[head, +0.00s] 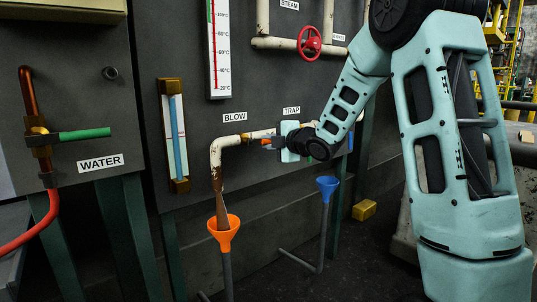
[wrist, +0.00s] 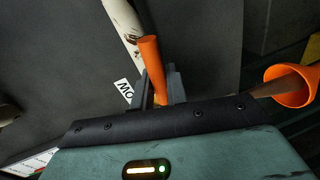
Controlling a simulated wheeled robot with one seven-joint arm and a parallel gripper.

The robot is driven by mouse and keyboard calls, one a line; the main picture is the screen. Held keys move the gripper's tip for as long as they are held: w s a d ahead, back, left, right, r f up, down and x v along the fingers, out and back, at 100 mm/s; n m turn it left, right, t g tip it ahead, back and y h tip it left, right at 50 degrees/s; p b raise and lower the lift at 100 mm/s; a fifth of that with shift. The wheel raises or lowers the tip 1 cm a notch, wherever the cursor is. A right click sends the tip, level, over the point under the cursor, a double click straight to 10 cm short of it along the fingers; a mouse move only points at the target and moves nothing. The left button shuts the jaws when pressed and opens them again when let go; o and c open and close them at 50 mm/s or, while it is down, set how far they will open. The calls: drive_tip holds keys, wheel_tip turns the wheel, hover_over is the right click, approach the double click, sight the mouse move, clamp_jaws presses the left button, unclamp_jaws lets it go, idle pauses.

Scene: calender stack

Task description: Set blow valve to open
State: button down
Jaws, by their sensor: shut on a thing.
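The blow valve sits on a cream pipe (head: 215,152) below the BLOW label (head: 234,117). Its orange handle (wrist: 150,62) shows clearly in the wrist view; in the head view only a small orange part (head: 265,143) shows beside my gripper. My gripper (head: 273,144) is at the valve. In the wrist view my gripper (wrist: 158,88) is shut on the lower end of the orange handle, with one finger on each side. The valve body is mostly hidden by my gripper in the head view.
An orange funnel (head: 222,230) stands below the blow pipe, and a blue funnel (head: 327,186) is to its right. The TRAP label (head: 291,111) is just above my wrist. A red handwheel (head: 309,40) is higher up. A green-handled water valve (head: 85,134) is at the left.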

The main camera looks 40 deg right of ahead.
drive_tip(key=shift+r+n+b, duration=0.3)
drive_tip(key=shift+n+b, duration=0.15)
drive_tip(key=shift+n, duration=0.05)
drive_tip(key=shift+r, duration=0.1)
drive_tip(key=c, duration=1.5)
unclamp_jaws()
drive_tip(key=shift+o, duration=0.2)
drive_tip(key=s+r+p, duration=0.3)
drive_tip(key=s, duration=1.4)
drive_tip(key=shift+d+r+p, duration=0.2)
drive_tip(key=shift+d+p, duration=0.1)
